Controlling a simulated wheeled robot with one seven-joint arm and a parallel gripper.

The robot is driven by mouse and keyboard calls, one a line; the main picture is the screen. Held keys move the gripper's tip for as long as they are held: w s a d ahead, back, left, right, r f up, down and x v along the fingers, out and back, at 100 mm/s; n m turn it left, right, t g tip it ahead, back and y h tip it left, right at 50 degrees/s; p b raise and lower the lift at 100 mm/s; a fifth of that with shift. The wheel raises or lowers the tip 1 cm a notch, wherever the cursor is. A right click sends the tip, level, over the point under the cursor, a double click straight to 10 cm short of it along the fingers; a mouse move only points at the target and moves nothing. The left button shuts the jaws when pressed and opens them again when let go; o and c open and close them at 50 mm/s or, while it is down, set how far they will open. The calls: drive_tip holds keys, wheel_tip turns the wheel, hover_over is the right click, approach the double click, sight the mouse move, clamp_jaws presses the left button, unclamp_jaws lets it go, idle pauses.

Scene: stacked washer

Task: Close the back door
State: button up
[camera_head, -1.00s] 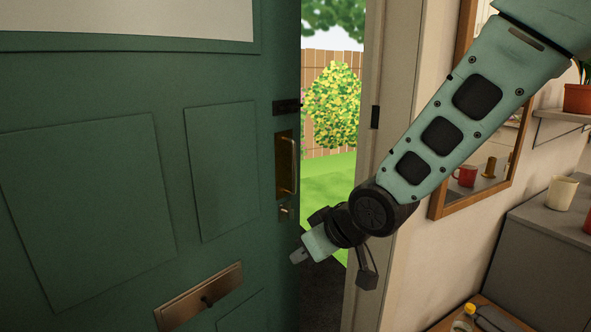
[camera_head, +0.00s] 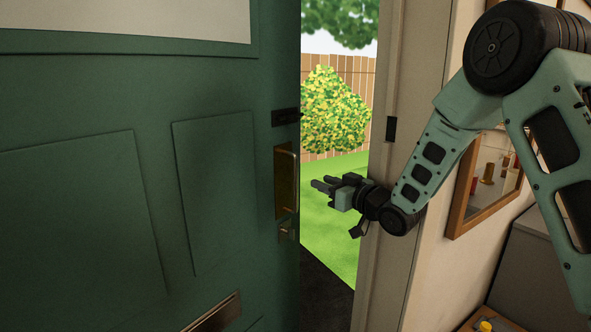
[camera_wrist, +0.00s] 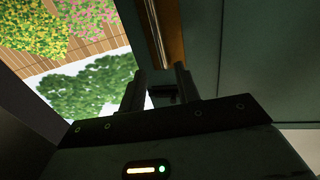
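The green back door (camera_head: 85,90) fills the left of the head view and stands ajar, with an open gap between its right edge and the door frame (camera_head: 395,170). A brass handle plate with a pull (camera_head: 285,180) and a lock (camera_head: 287,229) sit near that edge. My gripper (camera_head: 319,183) is in front of the gap, its fingers pointing left toward the door edge by the handle. In the wrist view the two fingers (camera_wrist: 162,80) are apart with nothing between them. The handle (camera_wrist: 157,35) shows just beyond them; I see no clear contact.
Through the gap are grass (camera_head: 340,220), a bush (camera_head: 335,112) and a wooden fence (camera_head: 356,90). A framed mirror (camera_head: 492,180) hangs on the wall at right, behind my arm. A grey counter (camera_head: 540,265) stands at lower right. A mail slot (camera_head: 213,314) is low on the door.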

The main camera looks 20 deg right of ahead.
sight(297, 172)
drive_tip(key=p+x, duration=0.2)
drive_tip(key=x, duration=1)
drive_tip(key=shift+a+p, duration=0.1)
drive_tip(key=shift+p, duration=0.25)
clamp_jaws()
